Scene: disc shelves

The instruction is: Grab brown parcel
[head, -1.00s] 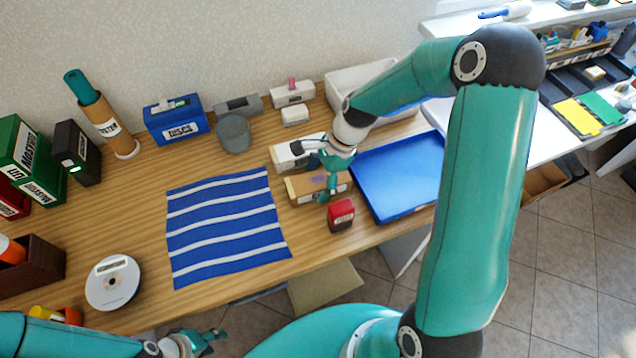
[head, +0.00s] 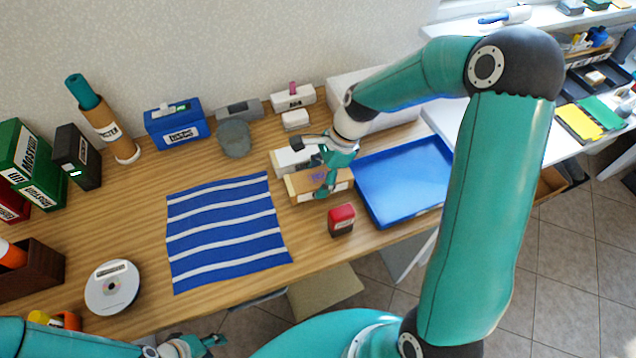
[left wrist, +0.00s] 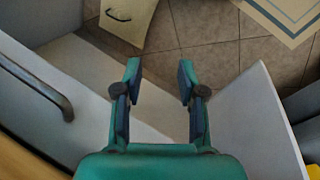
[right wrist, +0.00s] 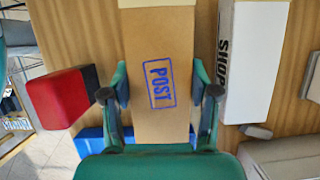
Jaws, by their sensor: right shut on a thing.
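The brown parcel (head: 305,192) lies on the wooden table, left of the blue tray. In the right wrist view the brown parcel (right wrist: 158,50) shows a blue POST stamp on its top. My right gripper (head: 322,170) is over the parcel from above. Its fingers in the right wrist view (right wrist: 162,90) sit on both sides of the parcel, shut on it. My left gripper (head: 212,342) is at the bottom of the head view, off the table's front edge. In the left wrist view it is open and empty (left wrist: 160,85), above the floor.
A white box (head: 290,160) lies just behind the parcel, and a red block (head: 341,219) stands in front of it. The blue tray (head: 440,148) is to the right. The blue striped mat (head: 225,232) lies left. A disc (head: 112,287) is farther left.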

